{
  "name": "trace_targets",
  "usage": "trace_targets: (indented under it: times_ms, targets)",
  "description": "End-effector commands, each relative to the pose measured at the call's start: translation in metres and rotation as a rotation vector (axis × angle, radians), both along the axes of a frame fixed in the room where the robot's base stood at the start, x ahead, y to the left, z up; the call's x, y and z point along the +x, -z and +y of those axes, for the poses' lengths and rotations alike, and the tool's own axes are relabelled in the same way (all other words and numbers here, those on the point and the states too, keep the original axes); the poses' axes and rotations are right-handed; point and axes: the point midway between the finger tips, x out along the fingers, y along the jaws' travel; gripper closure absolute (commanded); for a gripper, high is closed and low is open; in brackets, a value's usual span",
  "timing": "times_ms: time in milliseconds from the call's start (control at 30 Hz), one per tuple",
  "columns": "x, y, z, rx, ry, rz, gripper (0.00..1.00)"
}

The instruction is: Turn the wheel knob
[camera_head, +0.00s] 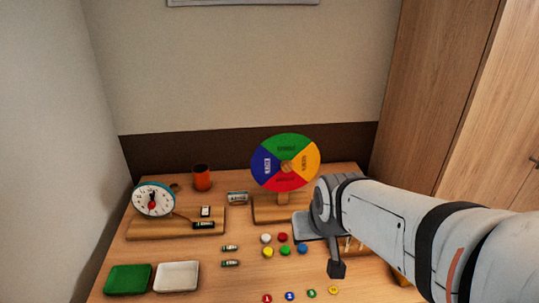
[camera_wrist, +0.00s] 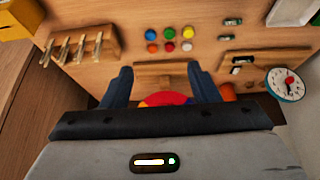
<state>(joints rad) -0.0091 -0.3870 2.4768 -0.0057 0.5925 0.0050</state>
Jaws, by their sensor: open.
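The wheel (camera_head: 268,147) stands upright on a wooden stand (camera_head: 268,212) at the back of the table. Its face has green, yellow, red and blue sectors with small labels, and a tan knob (camera_head: 287,167) sits at its centre. My gripper (camera_wrist: 160,85) is open, with two dark fingers spread and nothing between them. In the head view my arm reaches in from the right and its end is right of and in front of the wheel, apart from the knob.
A toy clock (camera_head: 154,200) on a wooden base and an orange cup (camera_head: 202,178) stand left. Small coloured discs (camera_head: 268,252) and batteries (camera_head: 230,248) lie in front of the wheel. Green (camera_head: 128,279) and white (camera_head: 176,277) trays are front left. A peg rack (camera_wrist: 85,40) stands right, near a cabinet (camera_head: 440,90).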

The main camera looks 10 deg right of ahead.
Motion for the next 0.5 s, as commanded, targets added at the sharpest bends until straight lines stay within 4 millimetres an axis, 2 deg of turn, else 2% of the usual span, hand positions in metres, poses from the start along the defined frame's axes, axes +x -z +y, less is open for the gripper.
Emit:
trace_targets:
  times_ms: [33, 100, 300, 500]
  targets:
    - [0.025, 0.028, 0.000, 0.000, 0.001, -0.075, 0.45]
    - [0.060, 0.042, 0.000, 0.002, 0.002, -0.203, 0.45]
    - [0.148, 0.067, -0.001, 0.001, 0.003, -0.575, 0.45]
    - [0.209, 0.084, -0.001, 0.004, 0.003, -0.947, 0.45]
